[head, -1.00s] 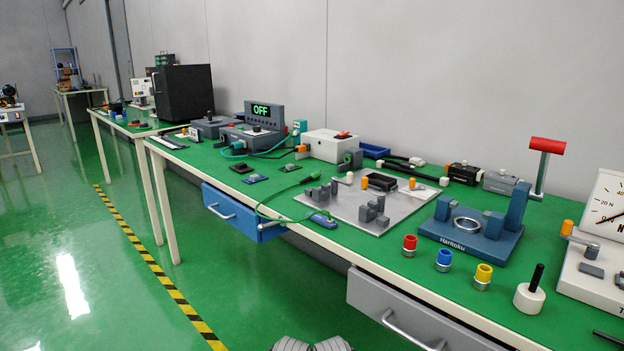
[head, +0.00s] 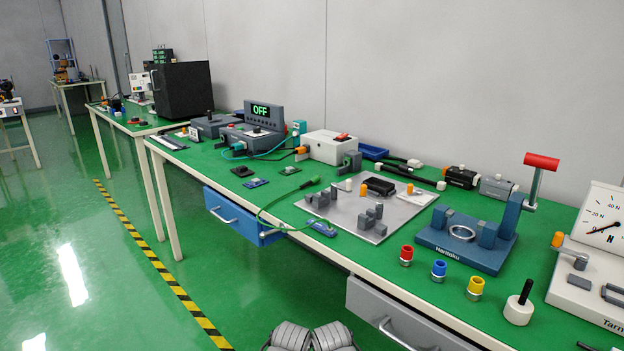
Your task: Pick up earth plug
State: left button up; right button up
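A green plug (head: 312,181), which looks like the earth plug, lies on the green bench top (head: 275,172) left of the grey fixture plate (head: 345,218). A thin green cable (head: 259,214) runs from it, loops over the bench's front edge and comes back to a small blue piece (head: 322,228) by the plate's front left. The plug is small in the view, and nothing holds it. Neither of my grippers shows in the head view. Only rounded grey parts, likely of my own body, show at the bottom edge.
To the right are a blue lever press (head: 465,240), coloured cups and a force gauge (head: 590,260). A blue drawer (head: 232,214) and a grey drawer (head: 395,318) hang under the bench.

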aim_at(315, 179)
jog(key=i+j, duration=0.15)
jog(key=j, duration=0.15)
jog(key=i+j+z, duration=0.15)
jog(key=j, duration=0.2)
jog(key=i+j, duration=0.1)
jog(key=j, duration=0.25)
jog(key=i+j+z, duration=0.1)
jog(key=j, duration=0.2)
